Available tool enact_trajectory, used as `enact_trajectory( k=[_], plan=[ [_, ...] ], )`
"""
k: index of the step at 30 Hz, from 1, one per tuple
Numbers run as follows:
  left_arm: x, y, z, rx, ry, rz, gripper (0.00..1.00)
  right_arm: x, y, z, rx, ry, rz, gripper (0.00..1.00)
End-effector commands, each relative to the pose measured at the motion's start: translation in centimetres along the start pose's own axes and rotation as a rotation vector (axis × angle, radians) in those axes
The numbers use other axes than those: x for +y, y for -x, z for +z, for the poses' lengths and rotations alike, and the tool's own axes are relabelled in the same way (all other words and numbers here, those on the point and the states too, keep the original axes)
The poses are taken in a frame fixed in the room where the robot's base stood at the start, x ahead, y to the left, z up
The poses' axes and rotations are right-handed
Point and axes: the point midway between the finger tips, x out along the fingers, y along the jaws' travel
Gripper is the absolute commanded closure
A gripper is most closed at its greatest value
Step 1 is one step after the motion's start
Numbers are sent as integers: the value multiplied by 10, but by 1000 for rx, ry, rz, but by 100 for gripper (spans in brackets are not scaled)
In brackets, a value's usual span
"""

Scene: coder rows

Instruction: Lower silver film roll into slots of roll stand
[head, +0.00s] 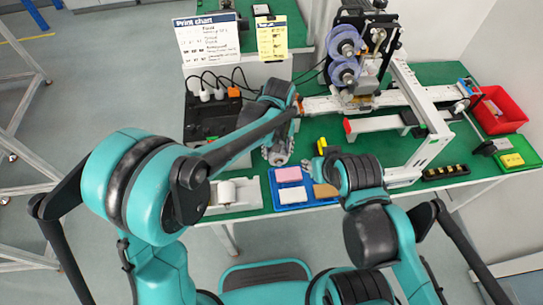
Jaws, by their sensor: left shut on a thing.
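My left gripper (278,156) points down over the green table, just behind and right of the white roll stand. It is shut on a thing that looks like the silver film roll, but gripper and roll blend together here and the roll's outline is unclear. The white roll stand (243,207) is at the table's front left. A pale roll (226,191) sits at its left part. My left forearm hides some of the area behind the stand.
A blue tray (274,200) with pink, white and brown blocks lies right of the stand. A black box (205,118) with cables is behind. The printing machine (355,75) with purple rolls, its white frame (435,140) and a red bin (502,112) occupy the right.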

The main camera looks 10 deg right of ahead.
Motion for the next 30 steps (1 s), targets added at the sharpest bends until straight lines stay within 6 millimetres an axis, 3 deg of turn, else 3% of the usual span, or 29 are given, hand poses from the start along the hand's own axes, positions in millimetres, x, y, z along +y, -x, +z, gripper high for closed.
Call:
enact_trajectory(
  k=[24, 30],
  plan=[
    [0, 45, 0, 0, 0, 0, 92, 0, 26, -19, 0, 0, 0, 60],
    [0, 46, 0, 0, 0, 0, 92, 0, 27, -19, 0, 0, 0, 60]
  ],
)
